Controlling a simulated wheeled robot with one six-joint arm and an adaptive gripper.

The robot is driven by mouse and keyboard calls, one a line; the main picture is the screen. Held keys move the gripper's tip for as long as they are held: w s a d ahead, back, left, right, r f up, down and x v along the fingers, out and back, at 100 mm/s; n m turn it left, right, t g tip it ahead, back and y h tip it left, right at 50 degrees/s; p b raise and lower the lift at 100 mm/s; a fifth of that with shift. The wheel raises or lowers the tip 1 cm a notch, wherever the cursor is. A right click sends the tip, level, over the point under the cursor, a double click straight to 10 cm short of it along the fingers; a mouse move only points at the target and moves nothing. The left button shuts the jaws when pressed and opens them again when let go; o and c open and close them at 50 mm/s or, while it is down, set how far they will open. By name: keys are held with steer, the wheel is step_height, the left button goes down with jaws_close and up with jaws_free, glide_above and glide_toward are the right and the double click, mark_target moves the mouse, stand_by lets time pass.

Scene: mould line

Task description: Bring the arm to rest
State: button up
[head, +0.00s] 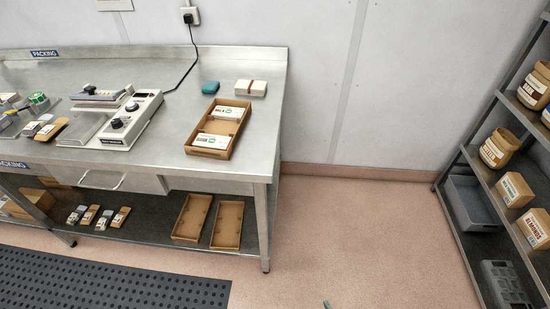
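Only a small grey-green tip (327,304) shows at the bottom edge of the head view, right of centre, over the pink floor. It seems to be the end of my gripper. The rest of my gripper and my arm are out of the picture. Whether the fingers are open or shut, or hold anything, does not show. The tip is apart from the table and the shelf in the picture.
A steel packing table (262,120) stands left, bearing a sealing machine (130,122) and a cardboard tray (187,141) with white packs. A black mat (100,281) lies front left. Floor between is clear.

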steer(key=s+d+r+m+t+h, duration=0.1)
steer(key=s+d+r, duration=0.3)
steer(key=s+r, duration=0.5)
steer(key=s+d+r+m+t+h, duration=0.2)
steer(key=s+d+r+m+t, duration=0.1)
steer(key=s+r, duration=0.6)
steer(key=shift+s+d+r, duration=0.35)
steer(key=shift+s+d, duration=0.5)
steer(key=shift+s, duration=0.3)
